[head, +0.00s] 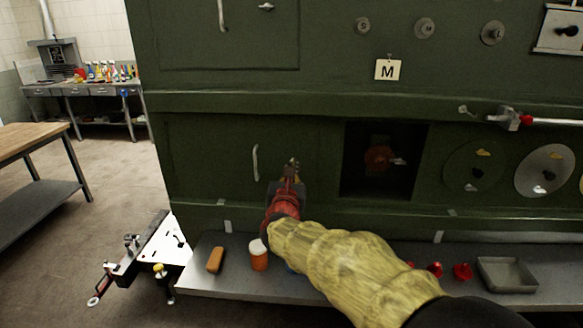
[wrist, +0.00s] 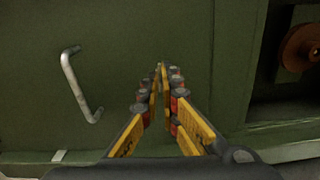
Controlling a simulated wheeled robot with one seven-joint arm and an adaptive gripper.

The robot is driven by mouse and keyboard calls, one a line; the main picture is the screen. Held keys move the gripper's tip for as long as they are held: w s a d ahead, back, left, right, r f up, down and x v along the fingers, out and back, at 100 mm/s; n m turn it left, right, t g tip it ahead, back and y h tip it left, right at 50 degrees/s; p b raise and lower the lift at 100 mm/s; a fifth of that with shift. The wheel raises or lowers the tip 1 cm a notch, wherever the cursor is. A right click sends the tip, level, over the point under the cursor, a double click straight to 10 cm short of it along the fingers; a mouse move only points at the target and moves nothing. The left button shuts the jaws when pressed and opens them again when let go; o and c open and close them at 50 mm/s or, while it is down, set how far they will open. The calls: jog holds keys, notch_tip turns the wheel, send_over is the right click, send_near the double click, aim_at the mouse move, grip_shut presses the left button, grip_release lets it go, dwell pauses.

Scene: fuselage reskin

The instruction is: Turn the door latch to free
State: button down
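The lower green door (head: 205,160) is closed flush in the panel, with a pale bar handle (head: 255,162) on it. The handle also shows in the wrist view (wrist: 80,85), left of my gripper (wrist: 160,72). In the head view my gripper (head: 292,166) is in front of the door's right part, just right of the handle. Its fingers are close together with a narrow gap, pointing at the panel. A small light bit shows at the tips. The door latch cannot be made out there; my fingers hide that spot, and I cannot tell if they touch it.
A dark square opening (head: 351,184) with a red round part (head: 379,158) lies right of my gripper. Below is a grey shelf (head: 215,284) with an orange block (head: 215,259), a white-capped orange bottle (head: 259,258), red pieces (head: 462,271) and a tray (head: 507,287).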

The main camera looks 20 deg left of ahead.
jog(key=shift+f+n, duration=0.1)
jog(key=shift+n, duration=0.5)
jog(key=c, duration=2.1)
grip_release()
jog(key=shift+o, duration=0.2)
jog(key=v, duration=1.2)
